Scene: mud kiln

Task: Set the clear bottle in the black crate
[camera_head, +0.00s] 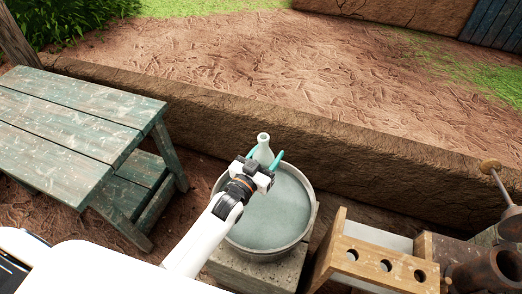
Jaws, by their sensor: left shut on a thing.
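The clear bottle (263,151) is pale and translucent, with a narrow neck and a flared lip, and stands roughly upright in the camera_head view. My left gripper (266,157) is shut on it, its teal fingers on either side of the body. The gripper and bottle appear over the far rim of a round metal basin. The bottle's lower part is hidden behind the gripper. No black crate shows in this view. My right gripper is not in view.
The basin (268,218), filled with greyish liquid, stands on a block. A worn green table (75,125) with a bench is at left. A low mud wall (330,150) runs behind. A wooden rack with holes (375,256) and brown pots (492,271) are at lower right.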

